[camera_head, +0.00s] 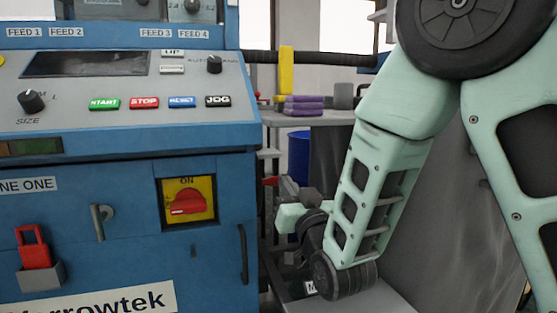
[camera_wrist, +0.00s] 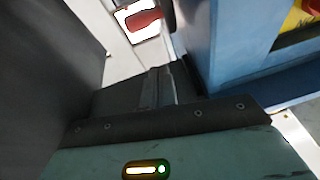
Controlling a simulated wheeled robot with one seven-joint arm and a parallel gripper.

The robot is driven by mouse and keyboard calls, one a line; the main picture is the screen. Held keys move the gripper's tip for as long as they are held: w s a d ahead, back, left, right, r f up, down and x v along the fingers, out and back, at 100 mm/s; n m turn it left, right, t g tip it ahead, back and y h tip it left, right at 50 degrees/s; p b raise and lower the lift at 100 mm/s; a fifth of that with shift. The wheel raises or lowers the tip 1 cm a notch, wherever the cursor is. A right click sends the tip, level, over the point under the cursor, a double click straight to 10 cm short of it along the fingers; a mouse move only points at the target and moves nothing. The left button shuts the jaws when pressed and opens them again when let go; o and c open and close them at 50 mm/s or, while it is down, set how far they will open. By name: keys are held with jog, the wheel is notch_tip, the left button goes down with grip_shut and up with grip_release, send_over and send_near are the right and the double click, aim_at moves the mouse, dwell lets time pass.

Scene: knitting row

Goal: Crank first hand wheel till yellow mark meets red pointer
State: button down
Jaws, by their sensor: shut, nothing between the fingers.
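My gripper (camera_wrist: 160,88) is shut and empty, with its dark fingers together in the wrist view. In the head view it is low beside the right side of the blue machine (camera_head: 130,255), partly hidden by my own wrist. A small red piece (camera_head: 270,181), perhaps the red pointer, shows just left of it. In the wrist view a red piece (camera_wrist: 142,20) lies beyond the fingertips against a white patch, apart from them. I cannot make out the hand wheel or its yellow mark in either view.
The machine's front carries a red rotary switch on a yellow plate (camera_head: 188,202), a red padlock (camera_head: 33,248) and push buttons (camera_head: 144,103). Behind, a shelf (camera_head: 300,118) bears purple blocks (camera_head: 304,104) and a tall yellow piece (camera_head: 286,70). A blue drum (camera_head: 298,155) stands below.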

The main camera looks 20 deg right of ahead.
aim_at(261, 180)
jog(key=w+h+b, duration=0.1)
jog(key=w+b, duration=0.2)
jog(key=w, duration=0.5)
jog(key=shift+d+f+g+h+b, duration=0.2)
jog(key=shift+d+g+h+b, duration=0.05)
jog(key=shift+g+h+b, duration=0.05)
jog(key=shift+w, duration=0.1)
dwell(0.4)
